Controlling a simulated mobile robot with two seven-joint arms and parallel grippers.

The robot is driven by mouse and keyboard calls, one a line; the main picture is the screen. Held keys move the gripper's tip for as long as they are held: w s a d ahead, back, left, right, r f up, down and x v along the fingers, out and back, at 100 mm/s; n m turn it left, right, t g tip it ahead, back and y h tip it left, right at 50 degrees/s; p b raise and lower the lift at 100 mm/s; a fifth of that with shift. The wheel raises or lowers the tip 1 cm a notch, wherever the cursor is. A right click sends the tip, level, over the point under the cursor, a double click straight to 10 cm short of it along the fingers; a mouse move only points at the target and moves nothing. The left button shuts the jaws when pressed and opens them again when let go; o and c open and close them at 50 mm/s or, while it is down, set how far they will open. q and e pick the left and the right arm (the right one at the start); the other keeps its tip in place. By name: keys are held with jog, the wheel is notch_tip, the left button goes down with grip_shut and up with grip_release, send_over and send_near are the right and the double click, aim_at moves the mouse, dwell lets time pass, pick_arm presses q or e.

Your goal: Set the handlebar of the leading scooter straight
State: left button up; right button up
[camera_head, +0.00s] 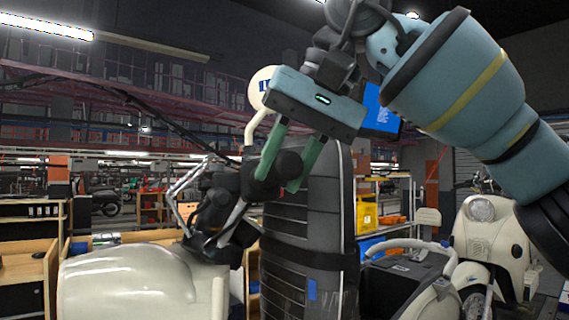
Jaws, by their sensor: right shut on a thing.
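My right gripper (282,178), with green fingers, reaches down from the upper right. It is shut on the dark handlebar (289,163) of the near scooter, at a black grip part between the fingers. The handlebar runs down to the left into dark fittings and silvery levers (190,190). A cream round mirror (262,85) on a curved stem rises behind the gripper and is partly hidden by it. The scooter's cream body (135,285) fills the lower left. I cannot tell exactly how far the handlebar is turned. My left gripper is not in view.
A tall dark ribbed panel (308,240) with a strap stands right behind the gripper. Another cream scooter (492,240) stands at the right. Wooden benches (30,270) are at the left, and a shelf with a yellow bin (366,213) is behind. A blue screen (378,110) hangs near my arm.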

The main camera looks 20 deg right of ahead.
jog(key=shift+c, duration=0.5)
jog(key=shift+d+f, duration=0.25)
jog(key=shift+d, duration=0.05)
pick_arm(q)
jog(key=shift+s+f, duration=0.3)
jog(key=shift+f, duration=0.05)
pick_arm(e)
jog(key=shift+w+d+f+n+y, duration=0.1)
jog(key=shift+d+f+n, duration=0.15)
jog(key=shift+d, duration=0.2)
jog(key=shift+s+d+f+n+y, duration=0.15)
jog(key=shift+d+f, duration=0.1)
jog(key=shift+d, duration=0.25)
jog(key=shift+w+d+f+n+y, duration=0.15)
jog(key=shift+d+f+n, duration=0.1)
jog(key=shift+d, duration=0.2)
